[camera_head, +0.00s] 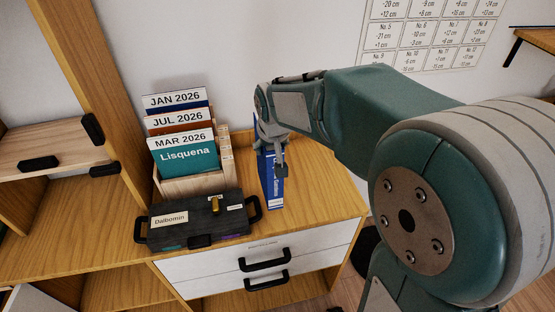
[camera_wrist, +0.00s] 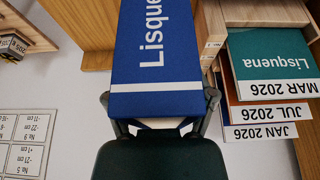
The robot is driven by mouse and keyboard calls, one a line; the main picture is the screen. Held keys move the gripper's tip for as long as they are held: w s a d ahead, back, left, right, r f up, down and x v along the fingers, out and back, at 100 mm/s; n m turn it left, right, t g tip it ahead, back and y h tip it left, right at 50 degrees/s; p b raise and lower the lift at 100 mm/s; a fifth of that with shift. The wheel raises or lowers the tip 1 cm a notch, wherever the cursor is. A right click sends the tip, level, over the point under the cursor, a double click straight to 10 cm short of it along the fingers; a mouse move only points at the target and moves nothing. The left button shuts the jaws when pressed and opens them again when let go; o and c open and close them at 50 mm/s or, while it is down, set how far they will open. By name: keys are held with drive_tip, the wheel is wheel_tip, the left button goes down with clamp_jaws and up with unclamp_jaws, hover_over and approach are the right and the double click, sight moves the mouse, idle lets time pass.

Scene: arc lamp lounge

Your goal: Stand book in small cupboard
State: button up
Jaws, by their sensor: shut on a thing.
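A blue book (camera_head: 272,180) stands upright at the right part of the wooden cupboard top (camera_head: 318,185). My gripper (camera_head: 277,148) is shut on its upper part. In the wrist view the book (camera_wrist: 155,60) fills the middle, with white lettering and a white band, and my gripper (camera_wrist: 160,112) has a finger on each side of it. Whether the book's lower end touches the top is hard to tell. Part of the book is hidden behind my gripper in the head view.
A wooden file holder (camera_head: 190,183) with labelled folders stands left of the book. A dark case (camera_head: 195,218) labelled Dalbomin lies in front of it. White drawers (camera_head: 230,268) with black handles are below. Open shelving (camera_head: 45,190) is at left. The top's right end is clear.

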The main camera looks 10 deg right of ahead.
wheel_tip(320, 180, down, 6)
drive_tip(key=w+d, duration=0.1)
drive_tip(key=d, duration=0.1)
drive_tip(key=shift+w, duration=0.25)
drive_tip(key=o, duration=1.3)
drive_tip(key=shift+f, duration=0.1)
